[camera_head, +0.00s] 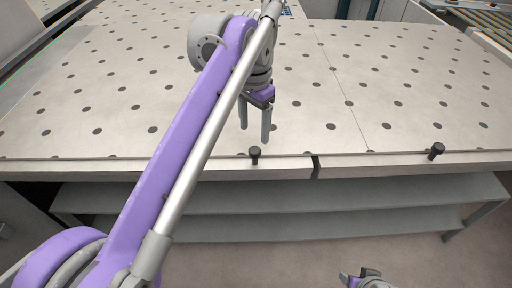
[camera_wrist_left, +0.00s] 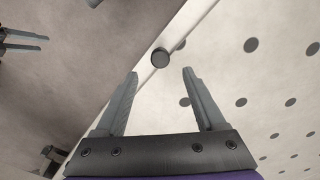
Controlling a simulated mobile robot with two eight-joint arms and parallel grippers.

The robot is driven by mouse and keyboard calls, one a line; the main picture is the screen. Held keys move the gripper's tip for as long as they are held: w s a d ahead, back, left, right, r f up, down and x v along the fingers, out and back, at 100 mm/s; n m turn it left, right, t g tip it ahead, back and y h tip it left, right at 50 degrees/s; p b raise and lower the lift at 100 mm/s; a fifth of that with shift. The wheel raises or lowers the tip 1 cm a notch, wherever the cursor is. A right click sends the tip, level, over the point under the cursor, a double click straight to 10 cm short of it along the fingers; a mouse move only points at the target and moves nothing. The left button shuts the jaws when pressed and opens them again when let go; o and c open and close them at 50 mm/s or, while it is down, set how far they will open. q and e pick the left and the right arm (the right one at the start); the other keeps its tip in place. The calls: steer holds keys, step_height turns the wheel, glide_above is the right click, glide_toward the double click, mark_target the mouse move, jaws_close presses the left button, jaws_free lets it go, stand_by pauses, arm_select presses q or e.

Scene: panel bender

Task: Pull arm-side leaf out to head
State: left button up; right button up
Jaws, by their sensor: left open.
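The pale table top with dark round spots is split by a seam into a left leaf (camera_head: 100,95) and a right leaf (camera_head: 420,95). A black knob (camera_head: 255,152) stands on the left leaf's front edge, and another knob (camera_head: 437,149) stands on the right one's. My left gripper (camera_head: 255,134) is open and empty, fingers pointing down, just above and behind the left knob. In the left wrist view that knob (camera_wrist_left: 160,57) shows just beyond and between the fingertips, apart from them. My right gripper (camera_head: 358,275) is low in front of the table, its fingers apart and empty.
A grey shelf (camera_head: 280,195) runs under the table's front edge. Floor (camera_head: 430,262) shows clear in front. My left arm hides part of the left leaf.

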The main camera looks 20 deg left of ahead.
mark_target(255, 150)
arm_select(q)
step_height(255, 150, down, 8)
steer(key=shift+r+b, duration=0.2)
steer(key=shift+b, duration=0.35)
jaws_close()
stand_by(1.1)
